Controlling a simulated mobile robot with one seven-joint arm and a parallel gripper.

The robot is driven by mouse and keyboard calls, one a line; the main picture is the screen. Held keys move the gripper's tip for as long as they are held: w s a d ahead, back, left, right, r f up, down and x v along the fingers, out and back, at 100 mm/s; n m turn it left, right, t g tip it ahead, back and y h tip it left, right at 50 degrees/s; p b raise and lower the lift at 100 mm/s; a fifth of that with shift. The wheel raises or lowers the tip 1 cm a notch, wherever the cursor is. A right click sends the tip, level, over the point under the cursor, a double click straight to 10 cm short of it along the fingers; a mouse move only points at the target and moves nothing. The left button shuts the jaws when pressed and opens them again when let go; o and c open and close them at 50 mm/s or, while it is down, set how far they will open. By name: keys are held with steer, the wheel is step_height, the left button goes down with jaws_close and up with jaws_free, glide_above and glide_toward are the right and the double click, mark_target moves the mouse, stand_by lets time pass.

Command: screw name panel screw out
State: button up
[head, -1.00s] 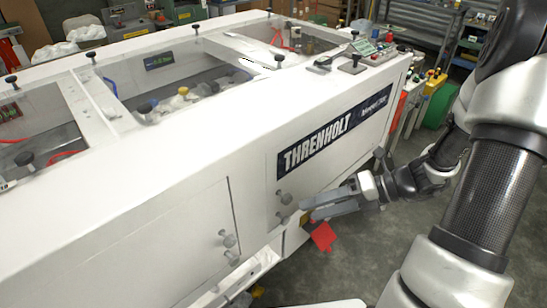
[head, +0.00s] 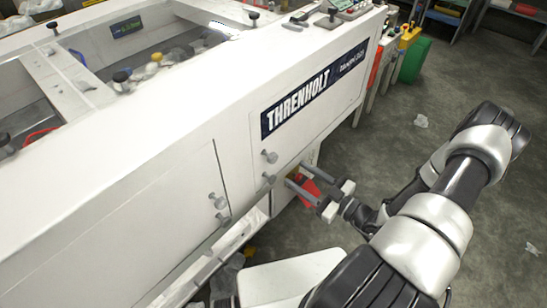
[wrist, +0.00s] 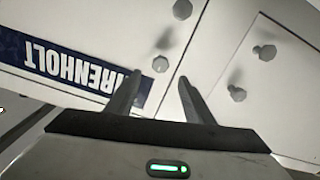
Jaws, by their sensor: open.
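The white name panel carries a dark THRENHOLT label (head: 297,104) and two grey knob-headed screws at its left edge, an upper screw (head: 270,157) and a lower screw (head: 269,178). My gripper (head: 296,174) is open and empty, just right of these screws, its fingers pointing at the panel. In the upside-down wrist view, the upper screw (wrist: 160,64) shows in line with the gap between the fingertips (wrist: 159,77). The lower screw (wrist: 182,9) is at the top edge. The fingers appear short of both screws; the exact distance is unclear.
The neighbouring panel to the left has two similar screws (head: 218,201). A red piece (head: 309,190) hangs behind my fingers, under the name panel. A white ledge (head: 215,262) runs along the machine's bottom. The grey floor (head: 430,130) at right is mostly clear.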

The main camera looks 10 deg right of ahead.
mark_target(275, 160)
steer(key=p+x, duration=0.1)
steer(key=x, duration=1)
steer(key=shift+s, duration=0.1)
steer(key=c, duration=1.1)
steer(key=shift+o, duration=0.2)
